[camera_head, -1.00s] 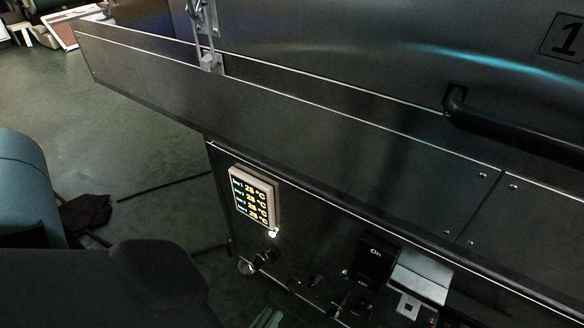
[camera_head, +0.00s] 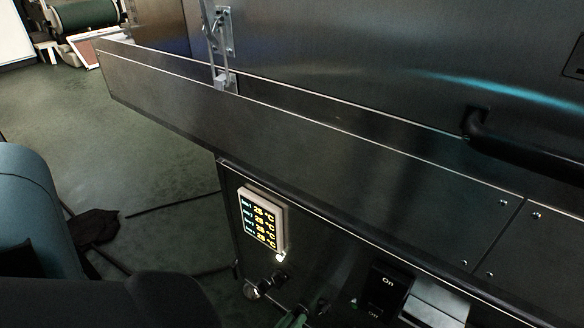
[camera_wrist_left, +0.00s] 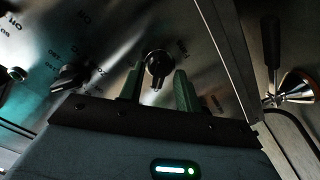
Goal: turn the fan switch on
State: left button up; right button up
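The dryer's control panel (camera_head: 240,225) fills the lower middle of the head view. In the left wrist view a black rotary knob (camera_wrist_left: 158,66) sits between the fingertips of my left gripper (camera_wrist_left: 158,80). In the head view only the green fingers of my left gripper (camera_head: 293,318) show at the bottom edge. My right gripper is out of view.
A second black knob (camera_wrist_left: 72,76) with markings around it is to the left in the wrist view. A black lever (camera_wrist_left: 272,45) stands to the right. In the head view are a lit temperature display (camera_head: 263,222), a black On/Off switch (camera_head: 388,288) and a long metal ledge above.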

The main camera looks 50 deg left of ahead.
pick_arm(q)
jog(key=c, duration=0.7)
grip_shut()
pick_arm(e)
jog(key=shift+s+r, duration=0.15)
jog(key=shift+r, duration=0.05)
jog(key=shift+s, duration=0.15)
pick_arm(q)
jog(key=shift+m, duration=0.3)
jog(key=shift+d+m, duration=0.1)
jog(key=shift+m, duration=7.6)
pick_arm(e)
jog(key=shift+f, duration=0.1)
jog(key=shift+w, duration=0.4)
